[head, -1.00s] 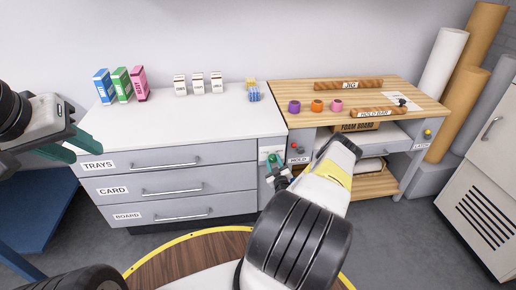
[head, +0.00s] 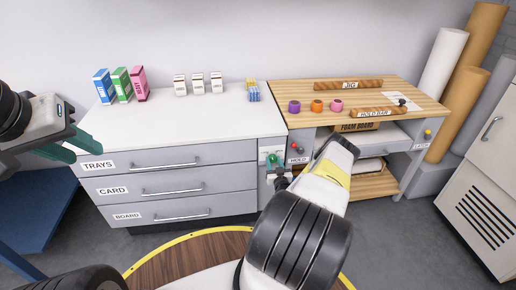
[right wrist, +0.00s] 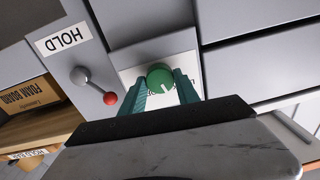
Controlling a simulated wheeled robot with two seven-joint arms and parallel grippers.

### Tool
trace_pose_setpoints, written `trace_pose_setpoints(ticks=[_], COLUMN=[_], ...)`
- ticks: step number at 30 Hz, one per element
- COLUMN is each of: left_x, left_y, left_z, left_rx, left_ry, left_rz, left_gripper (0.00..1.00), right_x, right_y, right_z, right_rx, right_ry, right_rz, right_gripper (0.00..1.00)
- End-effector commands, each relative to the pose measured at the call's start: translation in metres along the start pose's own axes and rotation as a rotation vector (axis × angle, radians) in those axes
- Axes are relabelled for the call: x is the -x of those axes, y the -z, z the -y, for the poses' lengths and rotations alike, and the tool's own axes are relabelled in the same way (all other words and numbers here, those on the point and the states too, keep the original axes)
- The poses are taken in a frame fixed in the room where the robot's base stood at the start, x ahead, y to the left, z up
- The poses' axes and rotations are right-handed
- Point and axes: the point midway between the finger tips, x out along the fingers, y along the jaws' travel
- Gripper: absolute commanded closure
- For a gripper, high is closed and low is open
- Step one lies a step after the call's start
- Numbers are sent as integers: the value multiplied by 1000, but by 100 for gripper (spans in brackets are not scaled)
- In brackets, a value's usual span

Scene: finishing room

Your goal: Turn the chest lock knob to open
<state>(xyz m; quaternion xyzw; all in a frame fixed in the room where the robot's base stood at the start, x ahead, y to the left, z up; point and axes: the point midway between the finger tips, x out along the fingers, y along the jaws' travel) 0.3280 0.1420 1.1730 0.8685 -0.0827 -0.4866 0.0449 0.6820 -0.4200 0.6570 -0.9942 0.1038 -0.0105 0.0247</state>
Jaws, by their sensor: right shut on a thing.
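The green round lock knob (right wrist: 160,76) sits on a pale plate (right wrist: 132,76) on the narrow front panel, right of the drawers in the head view. A white mark shows on the knob's face. My right gripper (right wrist: 164,88) is shut on the knob, one teal finger on each side. In the head view my right gripper (head: 275,163) is at this plate and mostly hides the knob. The plate's lettering is partly covered by the fingers.
A red-tipped lever (right wrist: 95,85) under the HOLD label (right wrist: 64,38) is close beside my right gripper. The drawer chest (head: 170,178) is shut. Several small boxes stand on the white top (head: 200,118).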

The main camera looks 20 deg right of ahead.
Motion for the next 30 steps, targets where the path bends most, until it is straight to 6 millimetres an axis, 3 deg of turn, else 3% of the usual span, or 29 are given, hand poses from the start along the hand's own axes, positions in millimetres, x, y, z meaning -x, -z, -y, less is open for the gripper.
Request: trace_pose_setpoints(ticks=[30], left_x=[0], left_y=[0], left_z=[0], left_rx=[0], left_ry=[0], left_rz=[0], left_gripper=[64], right_x=[1], right_y=[-2], right_z=[-1], right_rx=[-904], right_ry=[-15], right_rz=[-25], right_gripper=[100])
